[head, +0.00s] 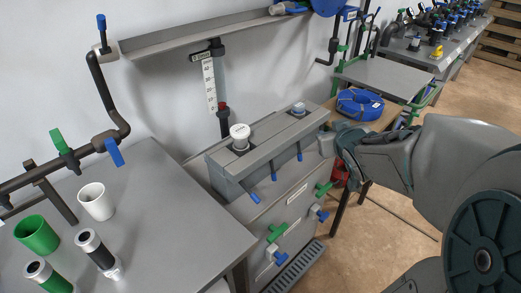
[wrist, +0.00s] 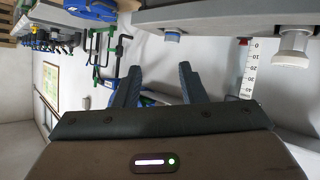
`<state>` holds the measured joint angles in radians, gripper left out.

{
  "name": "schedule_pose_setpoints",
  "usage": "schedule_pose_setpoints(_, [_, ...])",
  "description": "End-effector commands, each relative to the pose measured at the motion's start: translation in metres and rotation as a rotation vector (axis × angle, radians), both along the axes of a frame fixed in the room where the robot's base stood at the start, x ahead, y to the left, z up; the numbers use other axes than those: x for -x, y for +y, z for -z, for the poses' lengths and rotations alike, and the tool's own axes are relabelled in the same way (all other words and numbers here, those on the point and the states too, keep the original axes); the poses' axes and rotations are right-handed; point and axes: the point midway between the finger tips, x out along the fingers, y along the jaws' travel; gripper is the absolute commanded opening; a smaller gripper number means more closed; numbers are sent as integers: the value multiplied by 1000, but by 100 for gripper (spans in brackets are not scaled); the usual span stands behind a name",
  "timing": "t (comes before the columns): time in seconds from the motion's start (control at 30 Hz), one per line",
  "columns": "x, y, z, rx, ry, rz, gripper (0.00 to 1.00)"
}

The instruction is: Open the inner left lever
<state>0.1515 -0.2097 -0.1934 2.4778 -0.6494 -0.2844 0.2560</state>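The grey manifold box (head: 232,178) stands at the middle of the head view. Blue levers hang along its front: a left one (head: 254,197), a second from the left (head: 274,177), and another further right (head: 299,156). The second fits the inner left lever, and it hangs roughly straight down. My gripper (head: 332,143) is at the right end of the box, to the right of these levers and apart from them. It may hide more of the front there. In the wrist view my gripper (wrist: 158,84) has its two fingers apart with nothing between them.
Green handles (head: 276,233) and blue handles (head: 278,256) stick out below the box. A grey table (head: 165,225) with a white cup (head: 95,201) and a green cup (head: 37,234) is at left. A blue hose coil (head: 360,104) lies behind my gripper.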

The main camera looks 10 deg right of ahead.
Motion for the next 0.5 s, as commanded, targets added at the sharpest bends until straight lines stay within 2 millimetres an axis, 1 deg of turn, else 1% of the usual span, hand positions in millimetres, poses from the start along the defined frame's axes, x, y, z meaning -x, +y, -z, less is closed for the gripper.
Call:
schedule_pose_setpoints(0.03, [-7,-3,32,1,-32,-28,37])
schedule_pose_setpoints(0.2, [-22,1,79,-15,-150,-159,37])
schedule_pose_setpoints(0.27, [-25,3,97,-30,-186,-209,37])
schedule_pose_setpoints(0.3, [-26,6,109,-42,-207,-247,37])
schedule_pose_setpoints(0.37, [-26,10,127,-66,-239,-301,37])
schedule_pose_setpoints(0.4, [-26,13,139,-84,-258,-339,37])
schedule_pose_setpoints(0.5, [-21,21,169,-138,-301,-433,37])
